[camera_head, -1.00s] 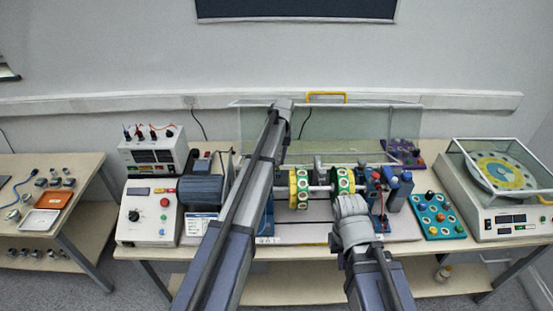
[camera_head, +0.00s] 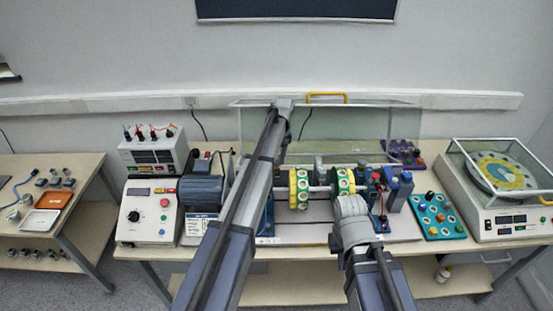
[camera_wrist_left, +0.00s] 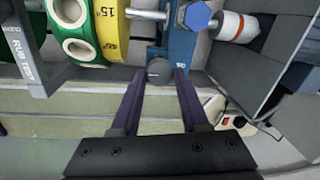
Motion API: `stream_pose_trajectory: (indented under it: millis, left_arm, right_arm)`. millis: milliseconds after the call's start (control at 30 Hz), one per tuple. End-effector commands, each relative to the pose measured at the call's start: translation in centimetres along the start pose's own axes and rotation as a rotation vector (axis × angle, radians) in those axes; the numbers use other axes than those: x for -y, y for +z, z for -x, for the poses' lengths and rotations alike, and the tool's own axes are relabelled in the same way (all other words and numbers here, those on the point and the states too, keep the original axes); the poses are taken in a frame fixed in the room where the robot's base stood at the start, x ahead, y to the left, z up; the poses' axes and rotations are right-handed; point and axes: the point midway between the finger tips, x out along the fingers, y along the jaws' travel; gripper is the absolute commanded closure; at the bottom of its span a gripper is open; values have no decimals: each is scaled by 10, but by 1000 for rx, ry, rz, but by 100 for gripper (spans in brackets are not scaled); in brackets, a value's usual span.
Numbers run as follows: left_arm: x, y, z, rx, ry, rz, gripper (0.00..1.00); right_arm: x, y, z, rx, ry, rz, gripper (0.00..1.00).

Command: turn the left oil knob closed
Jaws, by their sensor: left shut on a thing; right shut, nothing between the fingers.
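In the left wrist view a round dark knob (camera_wrist_left: 159,70) with a short pale mark sits at the foot of a blue bearing block (camera_wrist_left: 178,45). My left gripper (camera_wrist_left: 164,76) is shut on this knob, one purple finger on each side of it. In the head view my left arm (camera_head: 250,185) reaches over the rig and its fingers are hidden. My right arm (camera_head: 352,222) stands in front of the rig. I cannot see the right fingers. The head view does not show the knob clearly.
Yellow-green discs (camera_head: 299,190) sit on the rig's shaft, close beside the left gripper in the wrist view. A clear cover with a yellow handle (camera_head: 326,97) stands behind. A control box (camera_head: 148,212) is at left, a teal knob board (camera_head: 437,217) at right.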

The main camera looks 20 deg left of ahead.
Motion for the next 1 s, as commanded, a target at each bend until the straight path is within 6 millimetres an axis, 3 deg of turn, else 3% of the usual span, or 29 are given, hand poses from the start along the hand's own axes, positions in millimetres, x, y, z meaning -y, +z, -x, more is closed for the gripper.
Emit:
stream_pose_trajectory:
  millis: [133, 167, 400, 767, 1000]
  left_arm:
    - [0, -1, 0, -1, 0, 1, 100]
    - [0, -1, 0, -1, 0, 1, 52]
    - [0, 0, 0, 0, 0, 0, 26]
    - [0, 0, 3, 0, 0, -1, 26]
    - [0, 0, 23, 0, 0, -1, 26]
  right_arm:
    - [0, 0, 0, 0, 0, 0, 100]
    - [0, 0, 0, 0, 0, 0, 100]
    - [0, 0, 0, 0, 0, 0, 100]
    - [0, 0, 3, 0, 0, 0, 100]
    - [-2, 1, 23, 0, -1, -4, 100]
